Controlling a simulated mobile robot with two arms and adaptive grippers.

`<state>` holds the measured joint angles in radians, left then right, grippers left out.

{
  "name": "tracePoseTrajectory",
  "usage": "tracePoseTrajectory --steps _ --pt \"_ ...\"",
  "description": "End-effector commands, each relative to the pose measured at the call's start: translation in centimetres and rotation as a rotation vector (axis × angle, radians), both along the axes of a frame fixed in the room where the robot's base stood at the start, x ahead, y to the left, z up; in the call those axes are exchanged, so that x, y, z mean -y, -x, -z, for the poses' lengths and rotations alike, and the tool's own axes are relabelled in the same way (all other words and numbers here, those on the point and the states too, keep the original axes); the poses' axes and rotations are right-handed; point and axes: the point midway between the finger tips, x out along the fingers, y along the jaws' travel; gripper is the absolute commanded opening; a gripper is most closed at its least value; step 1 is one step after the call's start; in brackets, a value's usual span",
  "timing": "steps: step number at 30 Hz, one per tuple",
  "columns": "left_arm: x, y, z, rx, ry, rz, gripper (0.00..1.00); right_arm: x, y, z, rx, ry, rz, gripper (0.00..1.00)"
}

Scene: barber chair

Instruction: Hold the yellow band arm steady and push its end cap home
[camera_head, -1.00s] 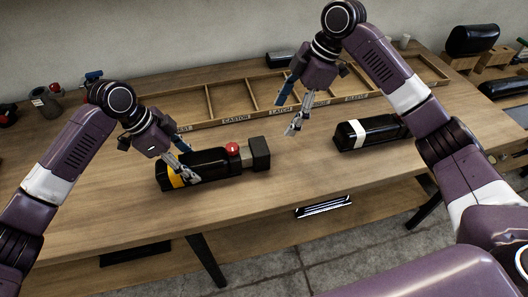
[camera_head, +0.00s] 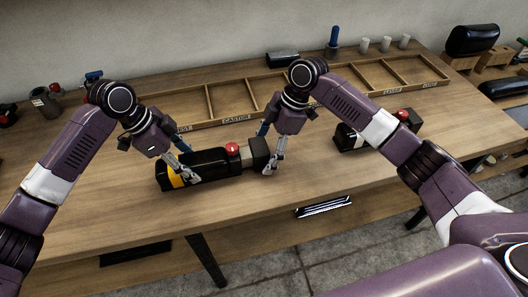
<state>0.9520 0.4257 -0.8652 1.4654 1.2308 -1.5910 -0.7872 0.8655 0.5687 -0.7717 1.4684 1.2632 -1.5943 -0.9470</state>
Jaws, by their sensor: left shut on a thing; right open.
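The yellow band arm (camera_head: 208,163) is a black padded bar lying on the bench, with a yellow band (camera_head: 177,181) near its left end and a red knob (camera_head: 232,148) on top. Its dark grey-brown end cap (camera_head: 259,150) is at the right end; I cannot tell whether a gap is left at the joint. My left gripper (camera_head: 189,176) is shut on the yellow band arm near the band. My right gripper (camera_head: 271,170) is open, pointing down just right of the end cap; whether it touches the cap is unclear.
A white band arm (camera_head: 348,136) lies to the right, partly behind my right arm. A divided wooden tray (camera_head: 237,120) with labels runs along the back. White cups (camera_head: 384,44) and a blue-handled tool (camera_head: 334,38) stand behind it.

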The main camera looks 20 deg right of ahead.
Motion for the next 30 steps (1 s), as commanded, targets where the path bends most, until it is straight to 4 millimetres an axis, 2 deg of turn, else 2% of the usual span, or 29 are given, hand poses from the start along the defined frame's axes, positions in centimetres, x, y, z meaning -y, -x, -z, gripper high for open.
tracePoseTrajectory --steps 8,25,30 --pt "0.08 -0.02 -0.1 0.001 0.002 0.001 0.03 -0.07 -0.02 0.18 0.0 0.0 0.0 0.7" --pt "0.1 0.0 -0.11 0.001 0.002 0.002 0.03 -0.06 -0.05 0.13 0.001 0.0 0.0 0.09" --pt "0.1 0.01 -0.1 0.001 0.003 0.002 0.03 -0.85 -0.06 0.11 0.001 -0.001 -0.001 0.08"
